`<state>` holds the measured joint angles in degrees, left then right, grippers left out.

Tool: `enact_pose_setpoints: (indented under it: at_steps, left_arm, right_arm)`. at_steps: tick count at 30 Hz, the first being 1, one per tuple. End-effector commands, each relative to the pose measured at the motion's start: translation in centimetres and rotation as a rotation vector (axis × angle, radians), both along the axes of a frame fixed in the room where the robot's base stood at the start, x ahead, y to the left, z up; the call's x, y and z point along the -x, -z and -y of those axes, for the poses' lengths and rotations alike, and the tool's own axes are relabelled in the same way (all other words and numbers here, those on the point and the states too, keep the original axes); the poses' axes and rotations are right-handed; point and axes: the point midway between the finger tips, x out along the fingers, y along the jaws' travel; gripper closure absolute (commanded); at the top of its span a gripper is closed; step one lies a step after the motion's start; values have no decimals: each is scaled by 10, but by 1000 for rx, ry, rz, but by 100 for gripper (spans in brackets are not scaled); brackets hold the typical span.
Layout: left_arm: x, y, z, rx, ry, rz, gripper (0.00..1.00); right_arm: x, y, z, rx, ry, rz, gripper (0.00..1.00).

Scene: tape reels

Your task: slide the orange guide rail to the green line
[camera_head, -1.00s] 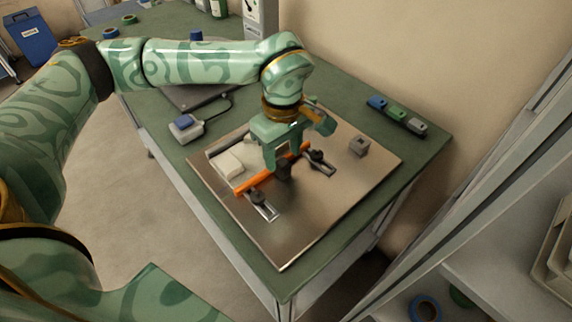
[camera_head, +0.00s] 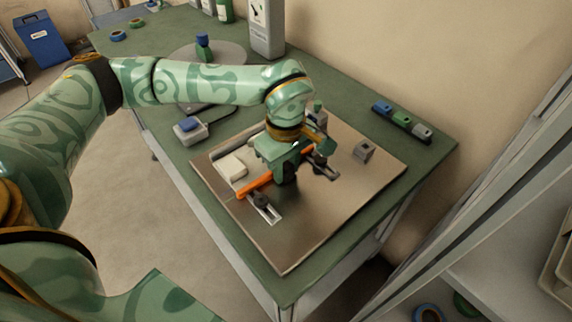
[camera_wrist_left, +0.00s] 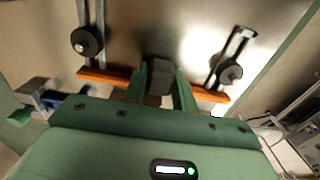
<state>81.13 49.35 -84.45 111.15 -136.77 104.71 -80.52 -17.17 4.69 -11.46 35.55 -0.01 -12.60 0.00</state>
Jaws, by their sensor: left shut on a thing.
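The orange guide rail (camera_head: 256,187) lies across the metal plate, partly hidden under my left gripper (camera_head: 285,178). In the left wrist view the rail (camera_wrist_left: 104,77) shows on both sides of the fingers. My left gripper (camera_wrist_left: 160,88) is shut on the rail's dark grip block (camera_wrist_left: 160,72) at mid-rail. A black clamp knob (camera_head: 261,199) sits on a slot near the rail's near end, and another knob (camera_head: 319,159) near its far end. I cannot make out the green line. My right gripper is out of view.
The metal plate (camera_head: 300,235) lies on a green table (camera_head: 425,165), with bare plate in front of the rail. A white block (camera_head: 232,167) sits behind the rail at left. A grey block (camera_head: 364,151) stands at right. A blue-topped box (camera_head: 189,126) is beside the plate.

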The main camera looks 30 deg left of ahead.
Motion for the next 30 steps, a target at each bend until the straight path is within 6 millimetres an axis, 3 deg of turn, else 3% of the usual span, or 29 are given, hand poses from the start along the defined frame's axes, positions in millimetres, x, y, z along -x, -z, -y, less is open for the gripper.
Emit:
enact_pose_setpoints:
  at_steps: [2, 9, 10, 12, 23, 26, 30]
  left_arm:
    - [-1, -5, -3, -2, -1, 4, 100]
    - [-1, 0, -3, -1, 1, 1, 100]
    - [-1, 0, -3, -1, 1, 1, 67]
    - [-1, 0, -3, -1, 1, 1, 51]
    - [-1, -7, -3, -1, 0, 3, 51]
    - [-2, -24, -3, -1, 1, 6, 51]
    - [-2, -62, -3, 0, 0, 11, 51]
  right_arm:
    - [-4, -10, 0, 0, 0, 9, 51]
    - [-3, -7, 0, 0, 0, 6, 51]
    - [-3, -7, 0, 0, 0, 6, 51]
    - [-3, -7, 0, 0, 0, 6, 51]
    - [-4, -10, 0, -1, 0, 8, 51]
    - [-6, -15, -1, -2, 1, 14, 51]
    - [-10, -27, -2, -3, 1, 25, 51]
